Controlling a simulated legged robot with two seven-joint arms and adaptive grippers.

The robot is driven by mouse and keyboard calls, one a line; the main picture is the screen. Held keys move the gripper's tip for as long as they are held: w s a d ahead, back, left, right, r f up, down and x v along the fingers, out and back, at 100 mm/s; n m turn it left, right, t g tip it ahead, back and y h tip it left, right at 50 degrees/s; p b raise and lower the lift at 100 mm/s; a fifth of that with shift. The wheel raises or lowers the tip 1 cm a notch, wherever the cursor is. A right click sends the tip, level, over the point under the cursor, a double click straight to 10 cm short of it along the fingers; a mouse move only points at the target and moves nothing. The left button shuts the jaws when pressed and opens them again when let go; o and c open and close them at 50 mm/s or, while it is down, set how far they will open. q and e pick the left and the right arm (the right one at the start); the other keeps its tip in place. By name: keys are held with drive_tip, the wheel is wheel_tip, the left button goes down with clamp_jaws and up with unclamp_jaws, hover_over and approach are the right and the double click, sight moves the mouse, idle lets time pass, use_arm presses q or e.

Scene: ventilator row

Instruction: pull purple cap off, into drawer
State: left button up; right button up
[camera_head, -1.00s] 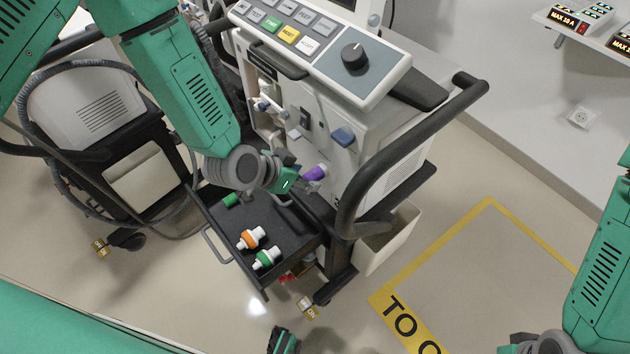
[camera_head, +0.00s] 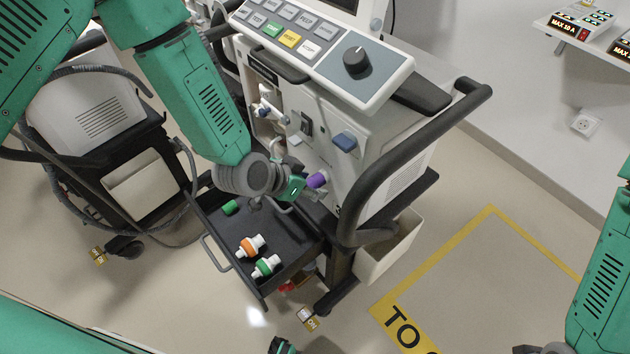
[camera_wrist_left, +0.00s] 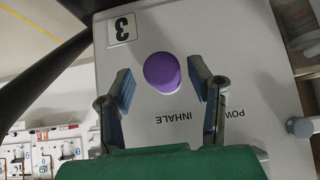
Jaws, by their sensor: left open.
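The purple cap (camera_head: 317,180) sits on the front panel of the ventilator (camera_head: 375,140). In the left wrist view the purple cap (camera_wrist_left: 162,72) is above the word INHALE, between the two fingers of my left gripper (camera_wrist_left: 163,88). The fingers are apart, with a gap on each side of the cap. In the head view my left gripper (camera_head: 307,185) is right beside the cap. The open black drawer (camera_head: 222,254) is below it, holding a green cap (camera_head: 230,208), an orange-and-white piece (camera_head: 249,246) and a green-and-white piece (camera_head: 265,266).
A black handlebar (camera_head: 372,165) curves along the ventilator's right side. A pale bin (camera_head: 392,247) hangs below it. A blue-grey knob (camera_head: 345,141) sticks out above the cap. Another machine (camera_head: 95,110) stands left. The floor at right is clear.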

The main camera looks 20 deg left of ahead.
use_arm(q)
clamp_jaws()
drive_tip(key=shift+a+f, duration=0.1)
drive_tip(key=shift+a, duration=0.05)
drive_tip(key=shift+s, duration=0.25)
drive_tip(key=shift+s+a+p, duration=0.35)
drive_tip(key=shift+s+a, duration=0.4)
drive_tip(key=shift+s, duration=0.25)
drive_tip(key=shift+s+a+p, duration=0.3)
drive_tip(key=shift+s+a, duration=0.4)
drive_tip(key=shift+s, duration=0.3)
